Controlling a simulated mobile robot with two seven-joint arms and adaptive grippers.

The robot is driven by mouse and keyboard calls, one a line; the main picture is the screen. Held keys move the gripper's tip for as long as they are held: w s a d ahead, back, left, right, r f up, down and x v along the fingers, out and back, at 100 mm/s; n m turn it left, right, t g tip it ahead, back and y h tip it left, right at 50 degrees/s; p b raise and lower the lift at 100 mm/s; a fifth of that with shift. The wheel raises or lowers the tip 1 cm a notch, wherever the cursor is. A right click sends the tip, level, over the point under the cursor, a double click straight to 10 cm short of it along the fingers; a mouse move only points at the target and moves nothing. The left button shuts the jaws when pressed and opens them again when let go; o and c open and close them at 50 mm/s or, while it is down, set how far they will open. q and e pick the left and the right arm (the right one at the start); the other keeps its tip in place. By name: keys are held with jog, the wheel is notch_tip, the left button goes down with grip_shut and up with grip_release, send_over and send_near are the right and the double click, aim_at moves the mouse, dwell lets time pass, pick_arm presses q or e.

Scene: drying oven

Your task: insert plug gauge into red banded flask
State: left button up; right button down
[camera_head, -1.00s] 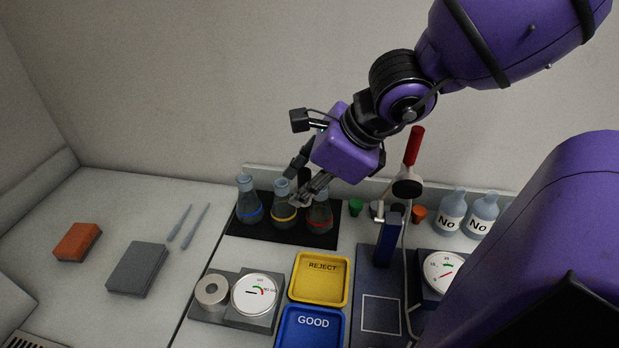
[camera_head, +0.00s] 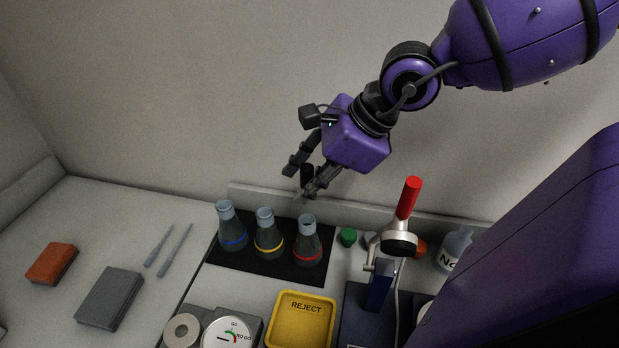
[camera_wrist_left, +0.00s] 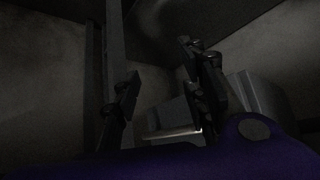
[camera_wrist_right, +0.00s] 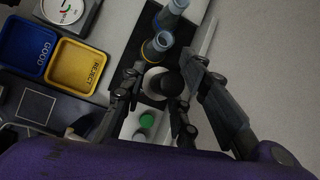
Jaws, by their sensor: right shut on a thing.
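The red-banded flask (camera_head: 307,245) stands upright at the right end of a black mat (camera_head: 262,268), beside the yellow-banded flask (camera_head: 268,238) and the blue-banded flask (camera_head: 232,232). My right gripper (camera_head: 303,183) is above and behind the flasks in the head view. It is shut on a dark cylinder, the plug gauge (camera_head: 307,174). In the right wrist view the gauge shows as a black round end (camera_wrist_right: 172,83) between the fingers, partly over a pale round shape. The gauge appears clear of the flask mouth. My left gripper (camera_wrist_left: 160,68) has its fingers apart, with nothing seen between them.
The yellow REJECT tray (camera_head: 302,325) lies in front of the flasks. A red-handled lever device (camera_head: 400,240) stands to their right, with a green stopper (camera_head: 348,236) between. An orange block (camera_head: 50,263) and grey block (camera_head: 110,297) lie left. The wall is close behind.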

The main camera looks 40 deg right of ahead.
jog(key=shift+w+d, duration=0.1)
jog(key=shift+d, duration=0.05)
jog(key=shift+s+a+r+n, duration=0.1)
jog(key=shift+s+a+n, duration=0.1)
jog(key=shift+a+n, duration=0.1)
pick_arm(q)
jog(key=shift+s+a, duration=0.1)
jog(key=shift+a, duration=0.05)
pick_arm(e)
jog(key=shift+w+d, duration=0.1)
jog(key=shift+f+b, duration=0.85)
jog(key=shift+f, duration=1.1)
jog(key=shift+f+b, duration=0.35)
jog(key=shift+f, duration=0.2)
pick_arm(q)
jog(key=f, duration=0.2)
jog(key=shift+s+d+f, duration=0.2)
jog(key=shift+d+f, duration=0.05)
jog(key=shift+f, duration=0.1)
pick_arm(e)
jog(key=shift+f, duration=0.1)
pick_arm(q)
jog(key=shift+s+a, duration=0.1)
jog(key=shift+s, duration=0.15)
